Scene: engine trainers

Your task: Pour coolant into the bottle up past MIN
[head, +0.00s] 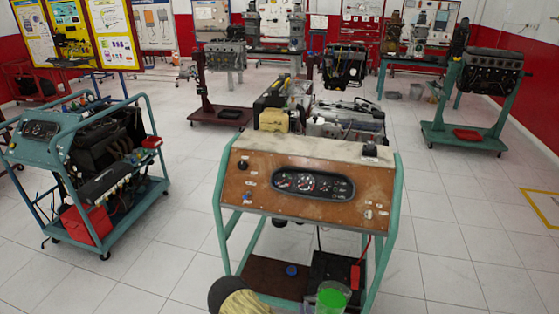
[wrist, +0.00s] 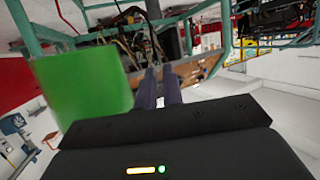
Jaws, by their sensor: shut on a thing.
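A clear jug (head: 332,297) with bright green coolant is at the bottom of the head view, in front of the trainer's lower frame. In the wrist view the green jug (wrist: 82,95) fills the left side, close to the camera. My gripper (wrist: 163,78) has its two fingers close together, shut on the jug; the exact hold is not clear. A cream-yellow tank (head: 275,120), which looks like the coolant bottle, sits on the engine behind the wooden dashboard panel, apart from the jug. Its MIN mark and level are too small to read.
The wooden dashboard panel (head: 292,186) on a green frame stands between the jug and the tank. A black battery (head: 335,273) is low in that frame. Another engine trainer (head: 85,165) stands at left, an engine stand (head: 480,95) at right. Tiled floor is clear on both sides.

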